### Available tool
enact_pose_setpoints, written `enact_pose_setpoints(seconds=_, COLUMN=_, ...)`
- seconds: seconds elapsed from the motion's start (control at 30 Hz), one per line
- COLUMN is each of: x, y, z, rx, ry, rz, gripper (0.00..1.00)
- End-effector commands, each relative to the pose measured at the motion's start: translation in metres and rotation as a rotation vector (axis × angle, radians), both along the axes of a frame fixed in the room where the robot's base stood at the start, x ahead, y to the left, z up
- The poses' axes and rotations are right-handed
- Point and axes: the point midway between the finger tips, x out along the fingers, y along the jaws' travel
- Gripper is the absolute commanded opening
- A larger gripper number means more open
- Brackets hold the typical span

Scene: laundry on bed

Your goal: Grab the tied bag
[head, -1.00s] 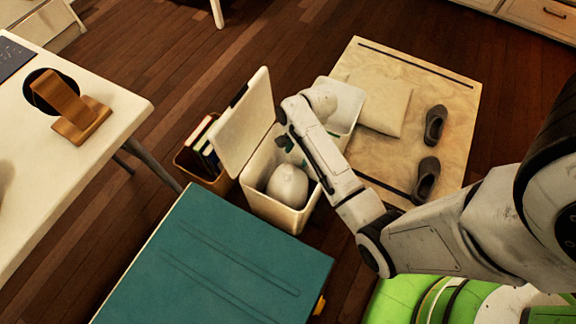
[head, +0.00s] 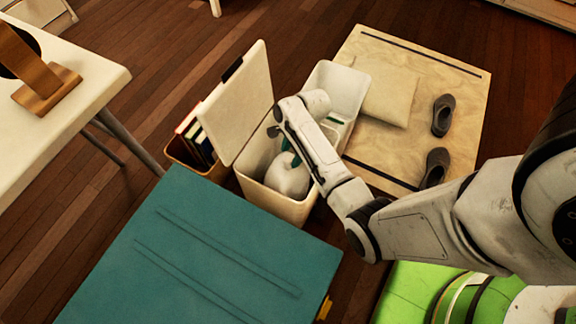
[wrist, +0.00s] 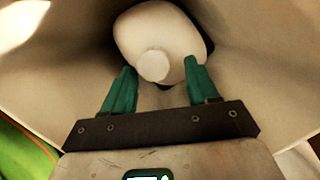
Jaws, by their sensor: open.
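The tied bag (head: 287,177) is a rounded white bag inside an open cream bin (head: 272,203). In the wrist view the bag (wrist: 180,34) lies ahead of my gripper (wrist: 155,85), with its round pale knot (wrist: 153,66) facing the camera. My gripper's two green fingers are open. They are on either side of the knot, with nothing seen gripped between them. In the head view my gripper (head: 288,152) reaches down into the bin beside the bag, partly hidden by my arm. I cannot tell whether the fingers touch the bag.
The bin's raised lid (head: 238,103) stands at its left. A second white bin (head: 340,85) stands behind. A teal box (head: 200,255) is in front, a brown box of books (head: 190,145) left. A mat (head: 435,75) with dark slippers (head: 443,115) lies right.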

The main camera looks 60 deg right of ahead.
Motion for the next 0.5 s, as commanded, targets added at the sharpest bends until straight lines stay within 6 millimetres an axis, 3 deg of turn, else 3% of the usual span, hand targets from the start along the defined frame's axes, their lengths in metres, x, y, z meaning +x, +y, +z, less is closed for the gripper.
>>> enact_pose_setpoints(seconds=0.27, x=0.003, y=0.014, z=-0.039, rx=0.000, ry=0.001, rz=0.001, gripper=0.59)
enact_pose_setpoints(seconds=0.5, x=0.004, y=0.016, z=-0.042, rx=-0.001, ry=-0.001, rz=0.001, gripper=0.59)
